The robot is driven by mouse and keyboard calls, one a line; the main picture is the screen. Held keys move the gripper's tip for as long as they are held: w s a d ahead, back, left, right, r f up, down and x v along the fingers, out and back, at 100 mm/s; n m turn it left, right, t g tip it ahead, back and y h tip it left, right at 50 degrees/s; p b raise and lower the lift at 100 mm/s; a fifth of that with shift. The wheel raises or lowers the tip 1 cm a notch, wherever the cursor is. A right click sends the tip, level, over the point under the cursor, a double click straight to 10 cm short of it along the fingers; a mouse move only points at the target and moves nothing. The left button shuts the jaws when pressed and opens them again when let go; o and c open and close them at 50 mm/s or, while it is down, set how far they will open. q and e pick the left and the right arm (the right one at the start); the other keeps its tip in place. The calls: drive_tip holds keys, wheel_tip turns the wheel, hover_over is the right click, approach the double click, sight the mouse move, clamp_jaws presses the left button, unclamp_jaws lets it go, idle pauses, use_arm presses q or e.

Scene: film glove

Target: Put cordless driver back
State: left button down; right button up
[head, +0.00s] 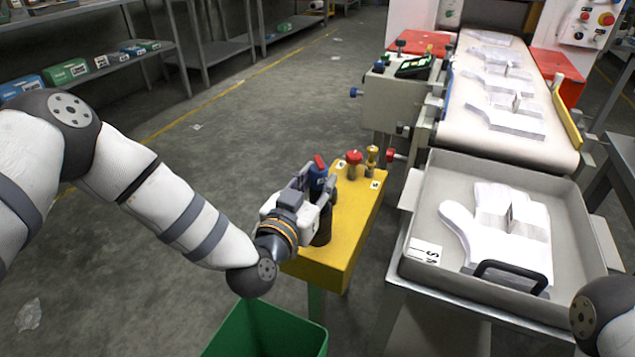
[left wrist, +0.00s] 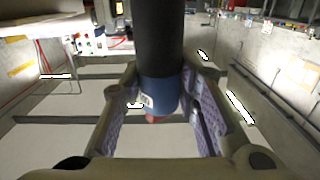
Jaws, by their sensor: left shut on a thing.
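The cordless driver (head: 318,178), blue with a red part at the top and a black body below, is upright in my left gripper (head: 321,196). In the left wrist view the driver (left wrist: 160,60) runs between the two fingers as a black cylinder with a blue band and a red end. My left gripper (left wrist: 158,120) is shut on it. The yellow stand (head: 350,225) is right under and behind the gripper. I cannot tell whether the driver's lower end touches the stand or is in a hole. My right gripper is out of view.
A red-topped tool (head: 353,160) and a brass-coloured tool (head: 372,158) stand at the stand's far end. A green bin (head: 265,330) is below in front. A grey tray (head: 415,215) with white gloves is to the right, before a conveyor (head: 455,110). Open floor lies left.

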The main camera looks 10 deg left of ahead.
use_arm(q)
drive_tip(key=c, duration=1.2)
unclamp_jaws()
